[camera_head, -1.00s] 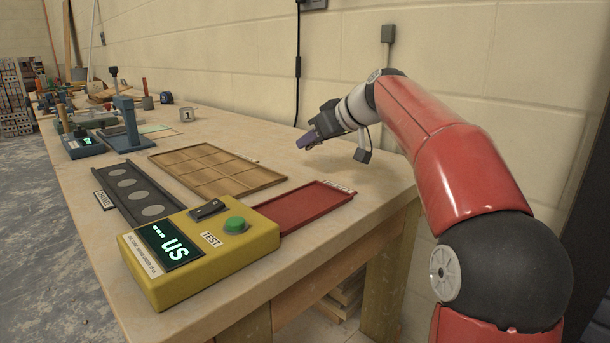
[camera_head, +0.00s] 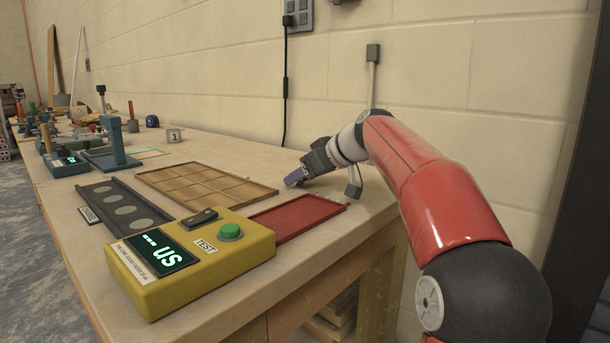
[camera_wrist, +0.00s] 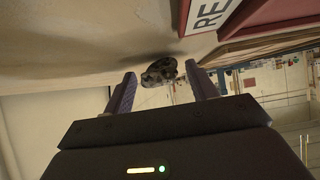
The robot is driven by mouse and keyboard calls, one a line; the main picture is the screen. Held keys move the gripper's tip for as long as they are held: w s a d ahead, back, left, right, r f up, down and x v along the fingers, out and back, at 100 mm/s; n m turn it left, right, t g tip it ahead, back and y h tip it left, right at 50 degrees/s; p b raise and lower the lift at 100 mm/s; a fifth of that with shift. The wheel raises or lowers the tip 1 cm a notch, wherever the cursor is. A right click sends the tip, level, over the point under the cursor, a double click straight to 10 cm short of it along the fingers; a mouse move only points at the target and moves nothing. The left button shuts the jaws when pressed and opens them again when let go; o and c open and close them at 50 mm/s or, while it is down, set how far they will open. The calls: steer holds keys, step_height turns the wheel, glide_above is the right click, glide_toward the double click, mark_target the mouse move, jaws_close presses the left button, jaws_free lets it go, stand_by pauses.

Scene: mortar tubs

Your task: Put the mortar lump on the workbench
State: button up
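The mortar lump (camera_wrist: 160,72) is small, dark grey and rough; in the wrist view it shows between and just beyond my two fingertips. It looks to be at the bench surface, but whether it touches a finger I cannot tell. My gripper (camera_head: 295,178) has its purple fingers low over the workbench (camera_head: 365,195), behind the red tray, near the wall. In the wrist view my gripper (camera_wrist: 161,85) is open, with a clear gap between the fingers.
A red tray (camera_head: 298,217) lies in front of my gripper, and a tan gridded tray (camera_head: 205,184) to its left. A yellow test box (camera_head: 195,260) stands at the near edge, by a dark rack with round holes (camera_head: 122,210). The wall is close behind.

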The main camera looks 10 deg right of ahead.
steer(key=shift+r, duration=0.25)
steer(key=v, duration=1.1)
steer(key=shift+s+d, duration=0.15)
steer(key=shift+s+d+r, duration=0.1)
steer(key=shift+s+r, duration=0.1)
steer(key=shift+s, duration=0.05)
